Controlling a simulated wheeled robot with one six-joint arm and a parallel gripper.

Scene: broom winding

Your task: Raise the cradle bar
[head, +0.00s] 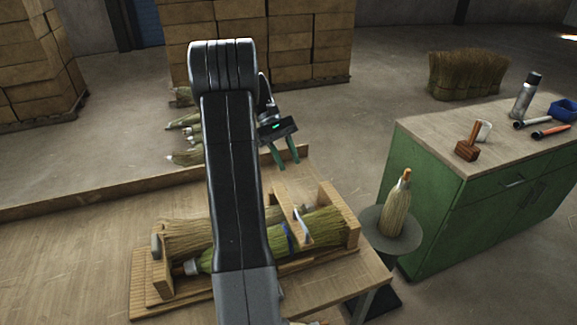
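The wooden cradle (353,212) sits on the wooden table in the lower middle, with brooms lying in it. A flat wooden bar (287,201) slopes across the cradle's right part, over the brooms, with a pale metal handle (302,226) near its lower end. It looks like the cradle bar. My gripper (289,164) is above and behind the bar, apart from it. Its two green fingers are spread with nothing between them. My arm hides the cradle's middle and part of the brooms (187,238).
A green cabinet (448,215) stands right, with a mallet (468,143), a cup, a spray can and tools on top. A broom stands on a round stand (410,238) between cabinet and table. Stacked boxes (300,45) and a straw bundle (468,75) are behind.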

